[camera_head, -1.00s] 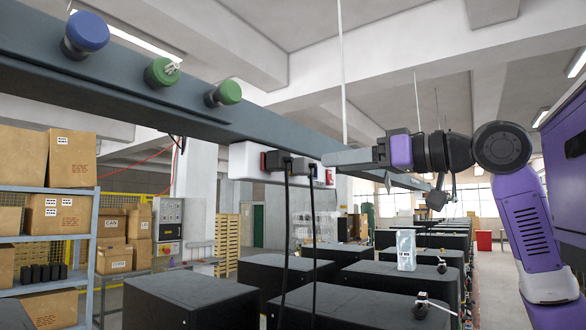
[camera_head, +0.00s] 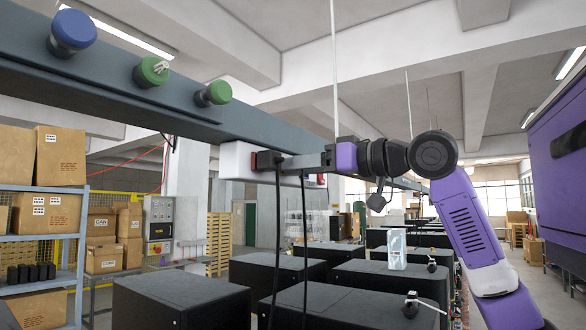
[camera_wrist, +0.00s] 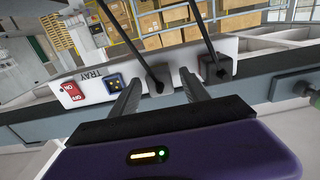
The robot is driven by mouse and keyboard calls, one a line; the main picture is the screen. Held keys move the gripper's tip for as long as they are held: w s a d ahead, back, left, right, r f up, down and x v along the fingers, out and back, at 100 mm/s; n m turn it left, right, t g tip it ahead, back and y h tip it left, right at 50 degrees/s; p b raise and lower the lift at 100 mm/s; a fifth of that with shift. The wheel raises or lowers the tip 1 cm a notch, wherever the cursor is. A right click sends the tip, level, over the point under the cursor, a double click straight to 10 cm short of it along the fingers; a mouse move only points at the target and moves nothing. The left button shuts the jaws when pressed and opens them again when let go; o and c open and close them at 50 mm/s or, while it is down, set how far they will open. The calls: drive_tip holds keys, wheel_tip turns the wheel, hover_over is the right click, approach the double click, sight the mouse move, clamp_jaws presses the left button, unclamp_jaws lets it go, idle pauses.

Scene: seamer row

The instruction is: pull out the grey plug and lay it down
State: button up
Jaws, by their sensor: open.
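A white power strip (camera_head: 238,160) is fixed along the underside of a grey beam. It also shows in the wrist view (camera_wrist: 98,88), with a red switch and an empty socket. A plug that looks dark grey (camera_wrist: 156,80), with its cord hanging, sits in the strip. My gripper (camera_wrist: 160,76) is open, one finger on each side of this plug; contact cannot be told. In the head view my gripper (camera_head: 286,163) reaches in from the right and hides most of that plug. A black plug (camera_head: 267,160) sits beside it and shows outside the fingers in the wrist view (camera_wrist: 215,68).
Two black cords (camera_head: 276,250) hang from the plugs. Black boxes (camera_head: 180,297) stand below, one carrying a pale pouch (camera_head: 397,250). Blue (camera_head: 73,31) and green (camera_head: 151,71) knobs stick out of the beam (camera_head: 120,85). Shelves with cartons (camera_head: 47,215) stand at the left.

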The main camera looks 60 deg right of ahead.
drive_tip(key=shift+w, duration=0.75)
idle(0.8)
drive_tip(key=shift+c, duration=0.2)
clamp_jaws()
drive_tip(key=shift+s, duration=0.15)
drive_tip(key=shift+s+a+b, duration=0.15)
drive_tip(key=shift+s+b, duration=0.15)
drive_tip(key=shift+s, duration=2.55)
